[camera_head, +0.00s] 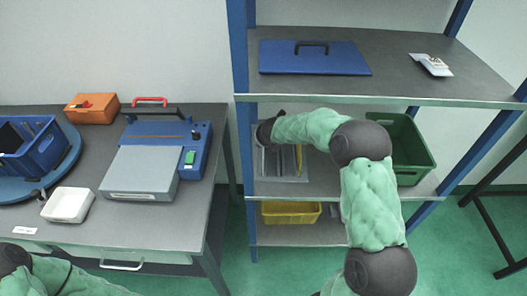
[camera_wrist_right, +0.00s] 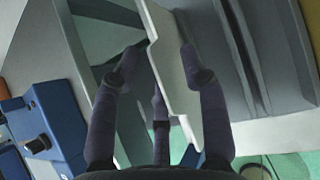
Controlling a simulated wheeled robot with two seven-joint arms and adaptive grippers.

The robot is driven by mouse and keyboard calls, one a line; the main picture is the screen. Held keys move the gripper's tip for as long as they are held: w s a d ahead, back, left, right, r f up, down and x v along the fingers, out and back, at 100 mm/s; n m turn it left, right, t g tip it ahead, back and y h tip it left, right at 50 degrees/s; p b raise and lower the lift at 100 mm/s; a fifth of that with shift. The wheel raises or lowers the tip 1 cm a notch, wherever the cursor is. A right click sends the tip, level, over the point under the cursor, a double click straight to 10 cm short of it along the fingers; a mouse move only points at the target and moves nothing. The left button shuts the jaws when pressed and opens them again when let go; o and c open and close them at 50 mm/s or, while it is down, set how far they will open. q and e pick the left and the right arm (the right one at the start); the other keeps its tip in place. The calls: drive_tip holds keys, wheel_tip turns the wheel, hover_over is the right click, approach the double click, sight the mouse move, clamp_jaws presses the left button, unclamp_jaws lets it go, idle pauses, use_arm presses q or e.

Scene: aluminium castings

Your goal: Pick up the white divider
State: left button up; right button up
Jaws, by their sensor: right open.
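The white divider (camera_wrist_right: 170,45) is a thin pale plate with a stepped edge, running from the top of the right wrist view down to the lower middle. My right gripper (camera_wrist_right: 160,62) is open, with dark fingers on both sides of the divider and a third finger lower between them. I cannot tell whether any finger touches it. In the head view my right arm reaches onto the middle shelf, and its forearm and wrist hide the fingers. My left gripper is out of view; only part of my left arm shows at the lower left.
A grey tray (camera_head: 261,176) lies on the middle shelf (camera_head: 323,182) under my right wrist. A green crate (camera_head: 412,160) stands to its right. The upper shelf (camera_head: 392,82) is close above my arm. A yellow bin (camera_head: 291,213) is below. A blue post (camera_head: 241,90) stands left.

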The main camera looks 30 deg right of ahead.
clamp_jaws()
drive_tip(key=shift+r, duration=0.1)
